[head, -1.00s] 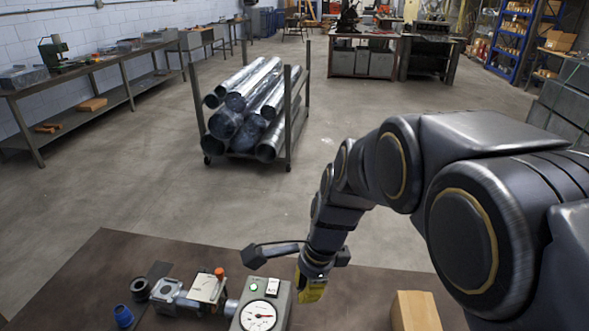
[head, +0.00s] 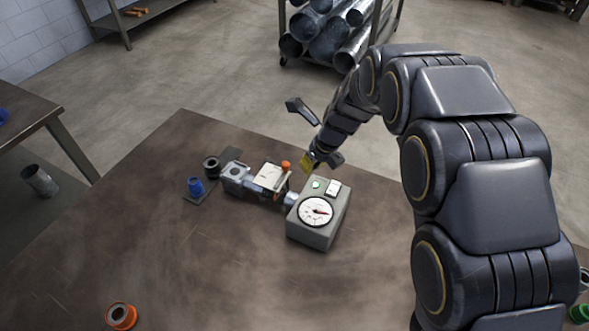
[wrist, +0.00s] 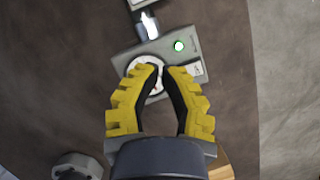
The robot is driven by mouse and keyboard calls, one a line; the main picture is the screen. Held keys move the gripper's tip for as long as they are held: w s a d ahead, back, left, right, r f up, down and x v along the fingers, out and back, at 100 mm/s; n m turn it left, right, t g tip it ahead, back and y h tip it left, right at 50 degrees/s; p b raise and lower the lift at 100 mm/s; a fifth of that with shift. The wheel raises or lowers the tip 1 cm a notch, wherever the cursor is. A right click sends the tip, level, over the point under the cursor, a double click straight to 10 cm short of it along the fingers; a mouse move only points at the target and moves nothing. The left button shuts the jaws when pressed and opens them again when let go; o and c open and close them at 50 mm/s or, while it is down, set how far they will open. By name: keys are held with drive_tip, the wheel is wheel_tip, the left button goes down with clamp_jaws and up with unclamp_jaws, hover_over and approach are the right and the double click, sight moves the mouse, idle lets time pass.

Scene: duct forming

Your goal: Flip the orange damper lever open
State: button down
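The damper lever has an orange knob (head: 286,166) and stands on a short duct assembly with a pale plate (head: 268,174), in the middle of the table in the head view. The duct joins a grey gauge box (head: 324,230) with a round dial, a green light and a white switch. My gripper (head: 307,162), with yellow fingers, is just behind the box, to the right of the knob. The orange knob does not show in the wrist view.
A blue fitting (head: 195,186) and a dark ring (head: 211,166) stand left of the duct. An orange ring (head: 121,316) lies at the table's front left. The brown table (head: 190,265) is clear in front. A pipe cart (head: 330,35) stands on the floor behind.

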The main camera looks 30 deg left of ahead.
sight(281, 175)
drive_tip(key=x, duration=1)
drive_tip(key=shift+s+f, duration=0.1)
drive_tip(key=shift+f, duration=0.2)
drive_tip(key=a, duration=0.1)
drive_tip(key=w+a, duration=0.2)
drive_tip(key=shift+a+r, duration=0.2)
drive_tip(key=shift+a, duration=0.05)
